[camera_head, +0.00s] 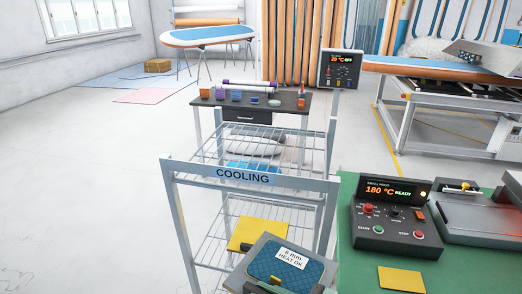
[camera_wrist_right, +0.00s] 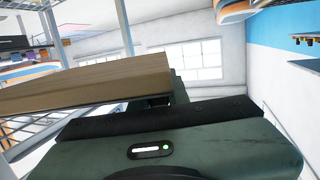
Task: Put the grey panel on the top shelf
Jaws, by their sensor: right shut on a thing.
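In the right wrist view a tan slab edge (camera_wrist_right: 85,85) lies across the front of my dark green gripper (camera_wrist_right: 158,102). The top shelf (camera_head: 262,146) is the upper wire shelf of the rack marked "COOLING"; its wires look bare. The panel is in front of the rack and overlaps its lower part in view. My left gripper is out of view.
A yellow sheet (camera_head: 257,233) lies on a lower rack shelf. The rack's front bar with the COOLING sign (camera_head: 243,175) borders the top shelf. Right of the rack, a green table (camera_head: 350,275) holds a control box (camera_head: 393,222). A dark table (camera_head: 290,103) stands behind the rack. Floor at left is clear.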

